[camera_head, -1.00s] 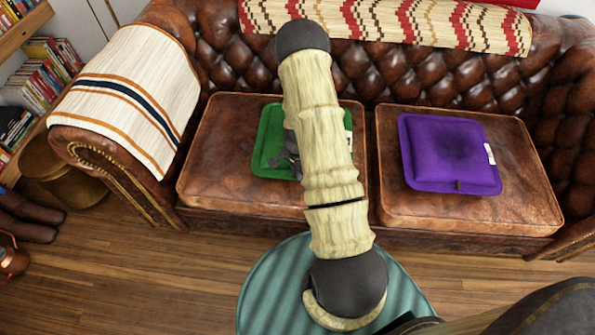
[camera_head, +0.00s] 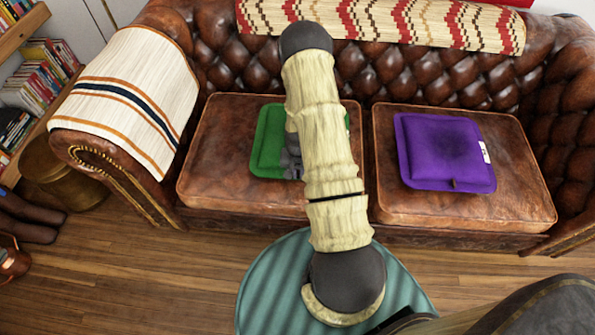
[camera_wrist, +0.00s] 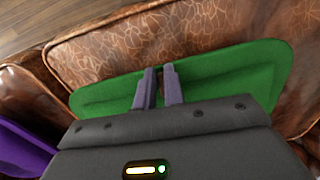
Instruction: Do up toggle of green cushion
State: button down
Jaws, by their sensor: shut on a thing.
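The green cushion (camera_head: 268,143) lies on the left seat of the brown leather sofa, partly hidden behind my arm in the head view. In the wrist view the green cushion (camera_wrist: 228,75) spreads out under and past my fingers. My gripper (camera_wrist: 158,80) is at the cushion, its two grey fingers a small gap apart with something small and dark between them. This looks like the toggle, but its shape and any loop are hidden. In the head view my gripper (camera_head: 293,160) shows only partly beside my arm.
A purple cushion (camera_head: 445,150) with a white tag and a small dark toggle lies on the right seat; part of it shows in the wrist view (camera_wrist: 22,150). Tufted backrest and armrests surround the seats. A striped blanket (camera_head: 130,95) covers the left armrest.

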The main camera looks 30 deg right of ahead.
aim_at(298, 175)
jog(key=shift+n, duration=0.5)
jog(key=c, duration=1.5)
grip_release()
jog(key=shift+r, duration=0.1)
notch_tip(298, 175, up, 17)
jog(key=shift+r+p, duration=0.1)
jog(key=shift+p, duration=1.05)
